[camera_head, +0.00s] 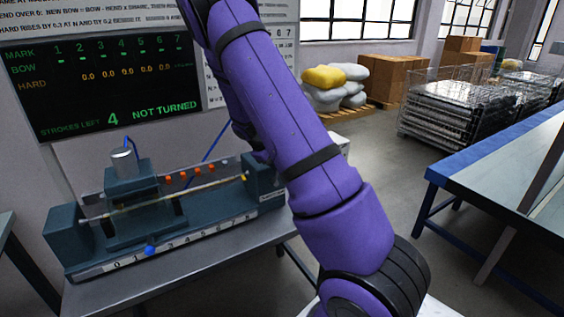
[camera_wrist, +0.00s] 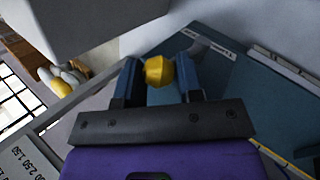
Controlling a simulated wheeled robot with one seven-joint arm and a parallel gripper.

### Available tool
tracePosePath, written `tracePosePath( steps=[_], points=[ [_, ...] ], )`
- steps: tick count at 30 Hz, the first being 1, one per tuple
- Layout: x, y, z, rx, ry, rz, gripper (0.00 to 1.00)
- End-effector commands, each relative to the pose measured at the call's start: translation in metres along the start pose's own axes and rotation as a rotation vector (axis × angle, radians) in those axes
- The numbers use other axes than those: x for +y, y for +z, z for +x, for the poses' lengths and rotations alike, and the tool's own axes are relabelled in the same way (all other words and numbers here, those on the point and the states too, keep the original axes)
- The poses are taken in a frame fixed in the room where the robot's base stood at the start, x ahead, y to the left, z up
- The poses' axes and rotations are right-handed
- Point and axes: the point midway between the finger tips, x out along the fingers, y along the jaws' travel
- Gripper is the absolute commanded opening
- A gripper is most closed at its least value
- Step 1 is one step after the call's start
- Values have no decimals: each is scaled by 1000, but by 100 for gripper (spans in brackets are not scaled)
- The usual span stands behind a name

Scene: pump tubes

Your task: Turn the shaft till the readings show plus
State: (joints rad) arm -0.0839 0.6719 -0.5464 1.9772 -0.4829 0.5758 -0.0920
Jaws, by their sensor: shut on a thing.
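A thin pale shaft (camera_head: 205,187) lies lengthwise through a dark teal bench machine (camera_head: 68,235) in the head view. A black display (camera_head: 105,85) above it shows green dashes under marks 1 to 7 in the bow row. Its hard row reads 0.0 in several columns, and it says "strokes left 4" and "not turned". In the wrist view, my gripper (camera_wrist: 159,80) is shut on a yellow knob (camera_wrist: 158,70) between its two blue fingers. In the head view, my purple arm hides the gripper and knob. The knob's join to the shaft is not visible.
A press block with a silver cylinder (camera_head: 124,158) straddles the shaft. A blue ball (camera_head: 150,250) sits by the numbered scale (camera_head: 215,230) along the machine's front. The machine stands on a grey bench (camera_head: 185,275). A blue-edged table (camera_head: 500,150) stands at right.

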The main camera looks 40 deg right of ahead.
Motion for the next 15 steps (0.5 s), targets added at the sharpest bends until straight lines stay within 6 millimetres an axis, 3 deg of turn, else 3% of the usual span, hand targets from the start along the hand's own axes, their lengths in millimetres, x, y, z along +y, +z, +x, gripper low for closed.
tracePosePath(
  steps=[15],
  points=[
    [-30, -12, -14, -140, 339, 1, 0]
  ],
)
